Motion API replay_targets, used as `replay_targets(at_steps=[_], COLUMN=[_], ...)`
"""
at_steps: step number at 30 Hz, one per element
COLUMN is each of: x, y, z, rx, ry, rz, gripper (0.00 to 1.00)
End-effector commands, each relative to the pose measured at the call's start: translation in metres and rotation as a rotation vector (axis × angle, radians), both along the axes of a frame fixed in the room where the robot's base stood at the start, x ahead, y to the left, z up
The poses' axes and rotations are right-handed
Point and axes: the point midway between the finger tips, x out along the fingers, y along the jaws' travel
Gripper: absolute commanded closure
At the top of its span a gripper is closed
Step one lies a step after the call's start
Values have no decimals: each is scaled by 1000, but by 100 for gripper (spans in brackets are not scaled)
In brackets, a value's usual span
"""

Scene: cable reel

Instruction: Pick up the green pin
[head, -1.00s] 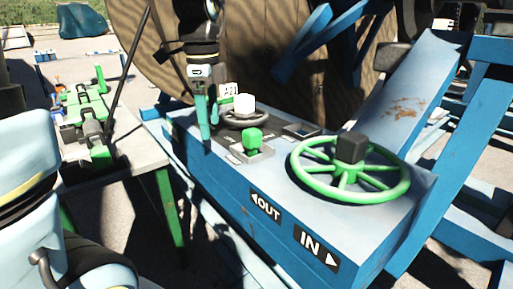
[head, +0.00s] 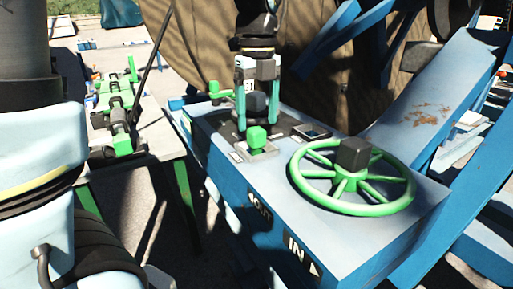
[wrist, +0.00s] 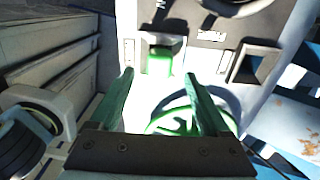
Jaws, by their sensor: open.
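I cannot tell for sure which part is the green pin. A small green block-topped piece (head: 257,137) stands on a square base on the blue console (head: 235,172); it also shows in the wrist view (wrist: 158,60). Another green part with a short bar (head: 214,92) is at the console's far left edge. My gripper (head: 257,122) points down over the console, just behind the block-topped piece in the head view. Its teal fingers are apart, with a dark knob (head: 259,104) seen between them. In the wrist view nothing is held between the fingertips (wrist: 158,76).
A green handwheel (head: 378,207) with a dark hub stands on the console's near right. A square opening (head: 311,132) lies between. A dark small wheel (wrist: 238,5) shows in the wrist view. A side table (head: 150,165) with green tools is left; a large wooden reel (head: 195,50) is behind.

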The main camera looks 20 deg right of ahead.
Motion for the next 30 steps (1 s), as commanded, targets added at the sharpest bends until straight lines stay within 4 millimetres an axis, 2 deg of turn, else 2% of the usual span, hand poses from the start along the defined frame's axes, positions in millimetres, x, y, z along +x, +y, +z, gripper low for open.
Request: replay_targets(at_steps=[9, 17, 30], x=[3, 3, 3], y=[2, 2, 2], z=[-41, -46, -45], rx=[3, 1, 1], ry=[3, 0, 1], rz=[0, 0, 0], gripper=[20, 20, 67])
